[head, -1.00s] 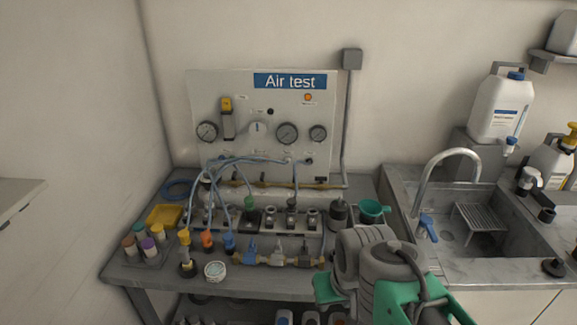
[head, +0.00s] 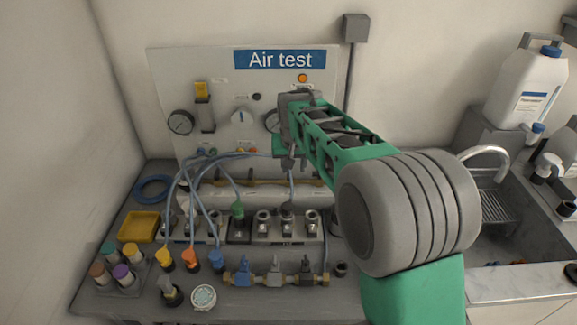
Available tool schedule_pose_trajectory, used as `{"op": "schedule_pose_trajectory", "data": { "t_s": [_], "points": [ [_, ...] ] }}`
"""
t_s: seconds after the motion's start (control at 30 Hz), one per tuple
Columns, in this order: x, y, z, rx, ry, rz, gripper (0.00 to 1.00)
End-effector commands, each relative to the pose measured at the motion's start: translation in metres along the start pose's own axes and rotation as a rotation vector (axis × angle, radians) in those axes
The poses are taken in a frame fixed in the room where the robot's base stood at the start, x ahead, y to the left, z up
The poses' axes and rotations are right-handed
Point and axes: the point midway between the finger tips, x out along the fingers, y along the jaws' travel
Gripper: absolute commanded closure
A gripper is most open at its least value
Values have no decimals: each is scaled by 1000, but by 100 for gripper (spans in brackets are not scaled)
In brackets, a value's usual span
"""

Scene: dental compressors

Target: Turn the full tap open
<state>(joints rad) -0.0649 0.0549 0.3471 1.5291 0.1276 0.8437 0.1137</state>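Three small taps sit in a row on a brass pipe at the front of the bench: one with a blue handle (head: 244,270), one grey (head: 275,268) and one dark (head: 307,271). I cannot read a label that tells which is the full tap. The Air test panel (head: 160,75) also carries a yellow-topped part (head: 202,90) and a white knob (head: 241,118). My gripper (head: 288,162) hangs in front of the panel's right half, above the bench and apart from the taps. Its fingers are small and dark, so their opening is unclear.
Coloured-cap bottles (head: 122,275), a yellow tray (head: 138,227) and a round white tub (head: 203,297) stand at the left. A sink (head: 510,250) is at the right.

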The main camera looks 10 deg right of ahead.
Motion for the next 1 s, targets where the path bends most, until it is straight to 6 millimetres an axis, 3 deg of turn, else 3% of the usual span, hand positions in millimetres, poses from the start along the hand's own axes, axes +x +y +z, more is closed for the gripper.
{"op": "schedule_pose_trajectory", "data": {
  "t_s": [0.03,0.13,0.27,0.6,0.93,1.0],
  "points": [
    [14,-5,-16,12,2,5,65],
    [30,-10,-34,30,14,10,65],
    [44,-11,-39,35,18,12,65],
    [102,-10,-41,35,18,11,65],
    [110,-10,-40,35,21,10,65],
    [110,-10,-40,35,21,10,71]
  ]
}}
